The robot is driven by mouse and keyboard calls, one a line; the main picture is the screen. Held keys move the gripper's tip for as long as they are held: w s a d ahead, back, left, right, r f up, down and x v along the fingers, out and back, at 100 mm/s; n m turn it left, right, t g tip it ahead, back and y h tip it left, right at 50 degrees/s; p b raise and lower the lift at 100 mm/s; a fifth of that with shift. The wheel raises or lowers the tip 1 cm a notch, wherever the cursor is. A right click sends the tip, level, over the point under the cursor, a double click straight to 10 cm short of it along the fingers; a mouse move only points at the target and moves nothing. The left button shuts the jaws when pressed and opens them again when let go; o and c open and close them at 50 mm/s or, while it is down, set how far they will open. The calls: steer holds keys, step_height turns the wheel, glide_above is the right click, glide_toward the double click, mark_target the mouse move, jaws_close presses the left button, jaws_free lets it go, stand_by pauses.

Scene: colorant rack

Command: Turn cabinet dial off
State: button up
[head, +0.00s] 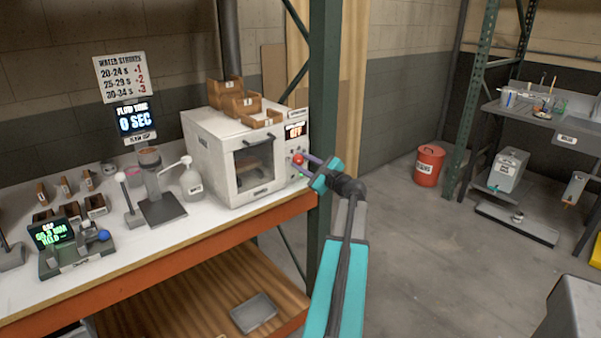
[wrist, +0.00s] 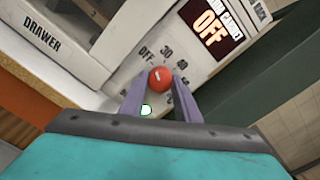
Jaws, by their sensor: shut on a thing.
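The cabinet (head: 228,160) is a white box with a dark-framed window on the bench. The red dial (head: 298,159) sits on the front panel below the display. In the wrist view the dial (wrist: 160,79) has a short white mark and is ringed by labels such as OFF, 30 and 40. My gripper (head: 312,165) reaches the panel from the right. In the wrist view its two purple fingers (wrist: 160,95) are shut on the dial, one on each side.
Wooden trays (head: 240,105) sit on the cabinet top. A white bottle (head: 191,180) and a stand (head: 158,190) are left of it. A green rack post (head: 322,100) rises close to my arm.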

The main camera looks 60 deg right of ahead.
steer(key=shift+w+a+n+b, duration=0.1)
steer(key=shift+w+n+b, duration=0.05)
steer(key=shift+n+b, duration=0.7)
steer(key=shift+r, duration=0.1)
steer(key=o, duration=1)
steer(key=shift+o, duration=0.2)
steer(key=shift+s, duration=0.2)
steer(key=b+v, duration=0.1)
steer(key=v, duration=1.2)
steer(key=shift+s+b, duration=0.3)
